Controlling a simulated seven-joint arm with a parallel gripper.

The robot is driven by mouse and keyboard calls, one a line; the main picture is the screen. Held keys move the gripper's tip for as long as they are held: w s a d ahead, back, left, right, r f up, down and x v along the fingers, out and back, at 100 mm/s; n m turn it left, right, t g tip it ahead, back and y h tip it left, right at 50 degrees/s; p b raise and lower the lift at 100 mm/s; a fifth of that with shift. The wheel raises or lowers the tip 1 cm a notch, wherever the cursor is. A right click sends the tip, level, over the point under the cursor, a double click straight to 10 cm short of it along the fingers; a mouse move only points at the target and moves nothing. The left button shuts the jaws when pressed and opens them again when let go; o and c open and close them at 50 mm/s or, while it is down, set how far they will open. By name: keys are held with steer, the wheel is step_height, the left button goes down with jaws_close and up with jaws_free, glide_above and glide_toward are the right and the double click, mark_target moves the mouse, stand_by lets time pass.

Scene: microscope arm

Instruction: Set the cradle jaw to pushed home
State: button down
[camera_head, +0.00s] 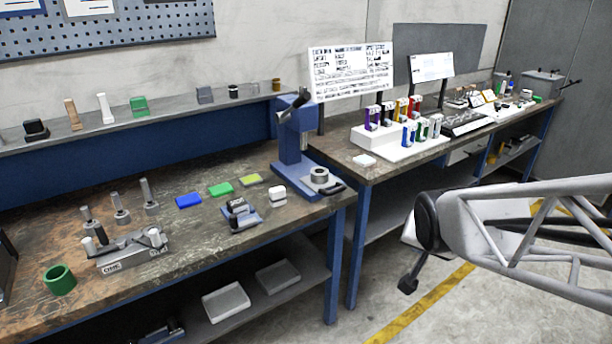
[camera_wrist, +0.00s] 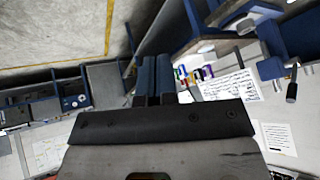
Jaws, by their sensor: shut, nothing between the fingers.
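A small fixture with a blue base and dark upper blocks (camera_head: 240,213) sits near the front edge of the near workbench. It may hold the cradle jaw, but the jaw is too small to tell apart or to read its position. A blue stand (camera_head: 295,150) with a round grey piece on its base stands to its right. My gripper (camera_head: 408,285) hangs off the bench, over the floor at the right, well apart from both. In the wrist view its dark fingers (camera_wrist: 156,68) lie together, shut and empty.
A grey clamp-like fixture (camera_head: 130,250), a green cup (camera_head: 60,280) and blue (camera_head: 188,200) and green (camera_head: 220,190) blocks lie on the near bench (camera_head: 185,265). A white rack (camera_head: 400,140) with coloured pieces stands on the far bench. Open floor (camera_head: 385,300) lies below my gripper.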

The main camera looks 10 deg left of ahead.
mark_target(235, 221)
steer(key=w+a+f+m+t+y, duration=0.1)
steer(key=w+a+f+t+y, duration=0.2)
steer(key=w+a, duration=0.5)
steer(key=w+a+f+m+t+y, duration=0.1)
steer(key=w+a+f+y, duration=0.2)
steer(key=w+a+f, duration=0.5)
steer(key=s+a+f+y, duration=0.1)
steer(key=a+f+y, duration=0.1)
steer(key=a, duration=0.4)
steer(key=s+a+f+m+y, duration=0.1)
steer(key=a+f+y, duration=0.2)
steer(key=a, duration=0.4)
steer(key=s+a+f+m+g+y, duration=0.1)
steer(key=s+a+f+y, duration=0.1)
steer(key=a, duration=0.5)
steer(key=shift+f+y, duration=0.35)
steer(key=shift+y, duration=0.45)
steer(key=shift+w+a, duration=0.1)
steer(key=shift+w, duration=0.05)
steer(key=x, duration=1.3)
steer(key=shift+a+f, duration=0.15)
steer(key=shift+w+a, duration=0.15)
